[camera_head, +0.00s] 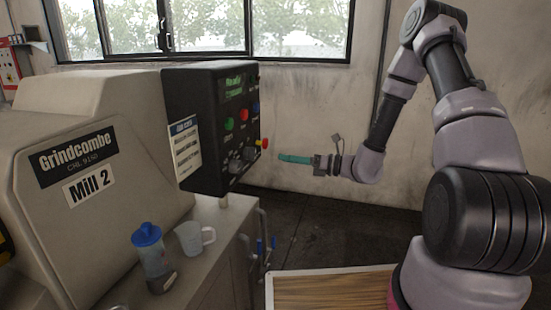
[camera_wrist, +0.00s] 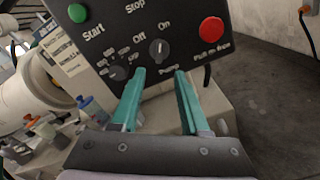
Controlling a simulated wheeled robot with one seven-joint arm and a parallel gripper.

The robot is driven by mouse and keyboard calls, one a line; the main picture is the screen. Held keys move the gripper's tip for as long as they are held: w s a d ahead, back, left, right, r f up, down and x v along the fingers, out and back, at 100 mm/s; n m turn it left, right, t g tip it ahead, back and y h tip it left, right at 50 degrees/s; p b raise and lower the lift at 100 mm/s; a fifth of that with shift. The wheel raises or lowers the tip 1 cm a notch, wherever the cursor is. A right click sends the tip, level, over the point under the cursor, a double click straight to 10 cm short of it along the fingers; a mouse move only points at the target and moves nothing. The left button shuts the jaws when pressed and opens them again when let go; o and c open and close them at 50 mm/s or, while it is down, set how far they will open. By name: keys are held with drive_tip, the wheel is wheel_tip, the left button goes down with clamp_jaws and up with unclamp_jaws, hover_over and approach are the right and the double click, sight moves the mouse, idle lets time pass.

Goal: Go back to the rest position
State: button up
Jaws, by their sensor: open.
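My gripper (camera_head: 283,158) is at the right of the control box in the head view, its teal fingers pointing left toward the panel face. In the wrist view the two teal fingers of my gripper (camera_wrist: 158,80) stand apart with nothing between them. The dark control box (camera_head: 207,125) carries green, blue and red buttons and knobs. In the wrist view the Pump knob (camera_wrist: 158,50), marked Off and On, lies just beyond the fingertips. I cannot tell its exact gap to them. The red pull-to-free button (camera_wrist: 211,30) is right of it.
The cream Grindcombe Mill 2 (camera_head: 95,190) stands at left. A blue-lidded bottle (camera_head: 150,255) and a white jug (camera_head: 194,238) stand on its ledge. A wood-topped surface (camera_head: 330,291) is in front. Dark floor (camera_head: 330,230) is clear toward the wall.

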drive_tip(key=shift+s+d, duration=0.15)
drive_tip(key=shift+d, duration=0.25)
drive_tip(key=s+d+r+n+g+h, duration=0.2)
drive_tip(key=s+r+n+g+h, duration=0.45)
drive_tip(key=s+r+n, duration=0.65)
drive_tip(key=s+d+r+n+t+h, duration=0.7)
drive_tip(key=s+d+r+n, duration=0.3)
drive_tip(key=d+r, duration=0.3)
drive_tip(key=shift+d+r+n+h, duration=0.4)
drive_tip(key=shift+d+n+h, duration=0.1)
drive_tip(key=shift+h, duration=0.25)
drive_tip(key=shift+t, duration=0.25)
